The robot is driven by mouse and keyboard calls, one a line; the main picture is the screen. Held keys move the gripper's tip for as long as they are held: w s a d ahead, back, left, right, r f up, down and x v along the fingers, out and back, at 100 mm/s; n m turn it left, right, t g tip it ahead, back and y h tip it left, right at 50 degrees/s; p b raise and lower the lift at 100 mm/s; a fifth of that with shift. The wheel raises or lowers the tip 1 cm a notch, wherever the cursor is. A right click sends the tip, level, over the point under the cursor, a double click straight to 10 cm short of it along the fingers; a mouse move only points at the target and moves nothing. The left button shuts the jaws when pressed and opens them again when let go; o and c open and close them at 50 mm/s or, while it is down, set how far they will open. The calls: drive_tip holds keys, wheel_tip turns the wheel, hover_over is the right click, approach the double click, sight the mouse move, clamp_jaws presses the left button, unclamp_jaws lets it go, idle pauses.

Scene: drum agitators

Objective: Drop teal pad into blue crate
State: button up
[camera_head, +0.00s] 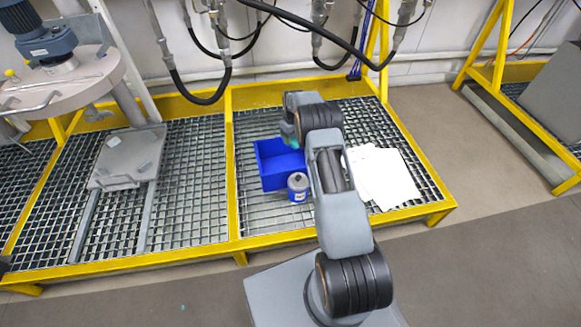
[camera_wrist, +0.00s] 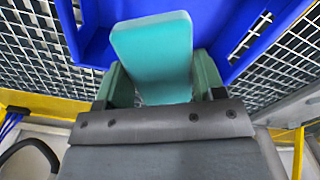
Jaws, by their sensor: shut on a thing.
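The blue crate (camera_head: 274,167) stands on the metal grating, left of my arm in the head view. Its blue walls also show around the top of the wrist view (camera_wrist: 249,30). My gripper (camera_wrist: 160,88) is shut on the teal pad (camera_wrist: 153,50), with one green finger on each side of it. The pad's far end overlaps the crate in the wrist view. In the head view my gripper (camera_head: 290,132) is at the crate's upper right edge, with only a bit of teal showing. I cannot tell the pad's height above the crate.
A small grey and blue container (camera_head: 298,188) stands at the crate's front right corner. White sheets (camera_head: 382,177) lie on the grating to the right of my arm. Yellow frame rails (camera_head: 232,165) edge the grating. Black hoses (camera_head: 330,45) hang behind.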

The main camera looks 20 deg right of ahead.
drive_tip(key=shift+f+b, duration=1.4)
drive_tip(key=shift+f, duration=1.45)
drive_tip(key=o, duration=0.9)
wheel_tip(320, 180, up, 14)
drive_tip(key=p, duration=0.5)
drive_tip(key=shift+f, duration=0.1)
